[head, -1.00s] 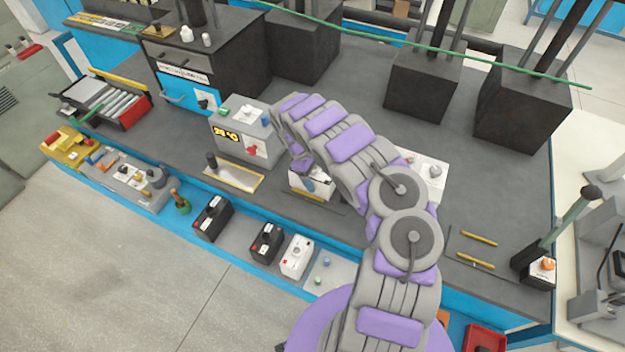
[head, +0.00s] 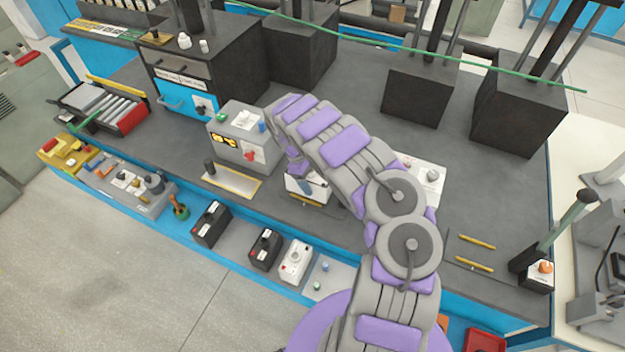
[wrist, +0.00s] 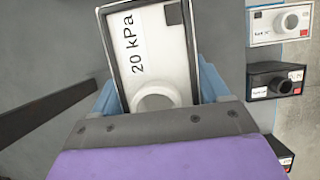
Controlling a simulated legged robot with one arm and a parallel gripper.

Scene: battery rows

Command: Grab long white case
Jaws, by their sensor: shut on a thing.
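The white case (wrist: 155,50), a long box with a dark rim, a round knob and the label "20 kPa", fills the upper middle of the wrist view. My gripper (wrist: 158,92) is shut on it, with a blue-grey finger along each side. In the head view the white case (head: 300,190) is partly hidden by my gripper and arm, in front of the grey temperature box on the bench. I cannot tell whether it touches the bench top.
The grey temperature box (head: 240,135) stands close to the left, above a yellow-edged plate (head: 232,181). Black and white batteries (head: 295,262) line the blue front shelf. Another white box (head: 425,175) sits right of my arm.

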